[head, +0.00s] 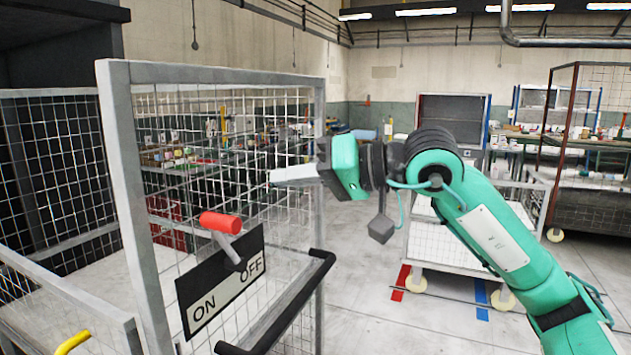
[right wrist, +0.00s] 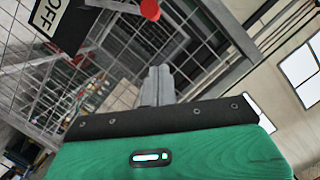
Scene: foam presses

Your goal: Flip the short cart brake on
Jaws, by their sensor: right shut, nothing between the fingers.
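The brake lever has a red grip (head: 221,222) on a short grey arm, fixed to a dark plate (head: 232,278) on the mesh cart frame. The plate reads ON at its lower left and OFF at its right. The lever stands up from the plate's middle and I cannot tell which label it is set to. My right gripper (head: 274,175) is shut and empty, up and to the right of the red grip, apart from it. In the right wrist view the closed fingers (right wrist: 158,72) point toward the mesh, with the red grip (right wrist: 150,9) and the plate (right wrist: 62,20) at the top. My left gripper is out of view.
The cart's mesh panel (head: 125,90) has a grey frame, and a black handle bar (head: 290,310) sticks out below the plate. Another white cart (head: 450,238) stands behind my right arm. Shelves and benches line the back. Grey floor between the carts is clear.

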